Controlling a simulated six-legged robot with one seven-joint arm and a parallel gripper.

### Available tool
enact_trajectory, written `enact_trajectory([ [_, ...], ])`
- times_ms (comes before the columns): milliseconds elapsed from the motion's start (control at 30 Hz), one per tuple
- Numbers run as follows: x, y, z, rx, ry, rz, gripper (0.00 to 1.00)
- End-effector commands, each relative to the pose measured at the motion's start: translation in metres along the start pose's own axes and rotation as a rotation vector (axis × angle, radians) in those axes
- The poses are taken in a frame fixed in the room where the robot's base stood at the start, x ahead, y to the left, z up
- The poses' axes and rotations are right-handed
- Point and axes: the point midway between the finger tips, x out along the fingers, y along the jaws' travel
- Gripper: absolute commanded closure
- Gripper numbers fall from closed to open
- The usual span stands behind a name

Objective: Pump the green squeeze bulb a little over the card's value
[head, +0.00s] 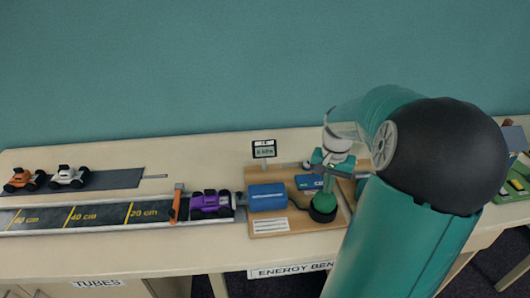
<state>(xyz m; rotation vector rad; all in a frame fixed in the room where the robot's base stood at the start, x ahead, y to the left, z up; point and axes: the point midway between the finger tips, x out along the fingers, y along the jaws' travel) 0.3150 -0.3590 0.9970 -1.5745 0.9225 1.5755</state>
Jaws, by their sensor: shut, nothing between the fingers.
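A purple car (210,204) stands on a dark track (95,217) with distance marks, beside an orange upright marker (177,203). Orange (22,180) and white (68,177) cars stand on a grey strip behind. A green tray (515,184) is far right. My arm hides the table right of the board.

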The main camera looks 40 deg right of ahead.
Motion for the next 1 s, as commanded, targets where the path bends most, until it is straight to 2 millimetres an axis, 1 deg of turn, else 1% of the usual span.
enact_trajectory([
  [667, 0.025, -0.001, 0.0, 0.0, -0.001, -0.001, 1.0],
  [867, 0.025, 0.0, 0.0, 0.0, 0.0, -0.001, 1.0],
  [1000, 0.02, -0.001, 0.0, -0.002, 0.002, -0.001, 1.0],
])
